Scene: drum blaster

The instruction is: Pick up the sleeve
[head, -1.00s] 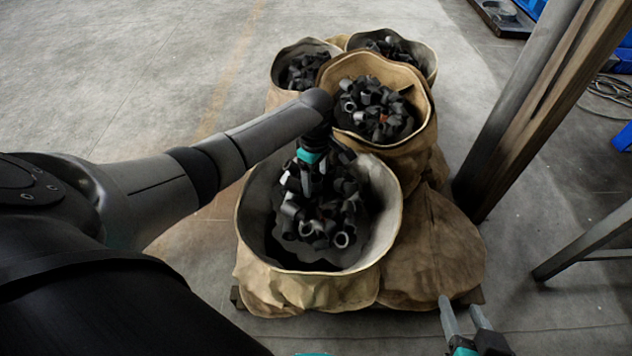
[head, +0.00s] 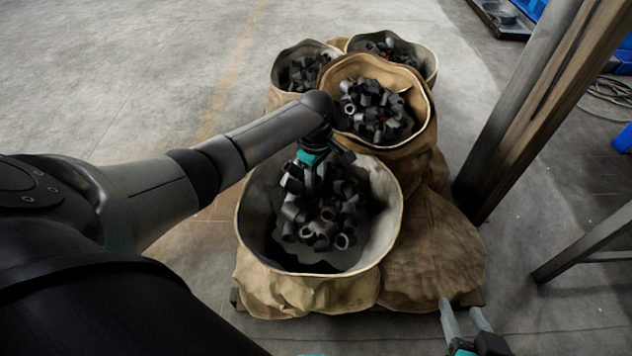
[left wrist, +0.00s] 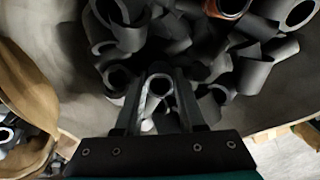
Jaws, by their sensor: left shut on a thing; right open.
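My left gripper (head: 311,188) points down into the front sack, over a pile of dark grey sleeves (head: 345,205). In the left wrist view its two fingers (left wrist: 158,108) are shut on a grey sleeve (left wrist: 159,86), whose open end faces the camera. Other loose sleeves (left wrist: 240,75) lie close around and beyond it; I cannot tell whether the held one touches them. An orange-brown sleeve (left wrist: 228,7) shows at the top of the wrist view. My right gripper (head: 466,321) is open and empty at the bottom right, outside the sacks.
The front sack's pale rim (head: 392,225) surrounds my left gripper. Several more sacks of dark parts stand behind, the nearest with a brown rim (head: 428,115). A slanted post (head: 520,110) stands at the right. The floor (head: 110,80) at the left is clear.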

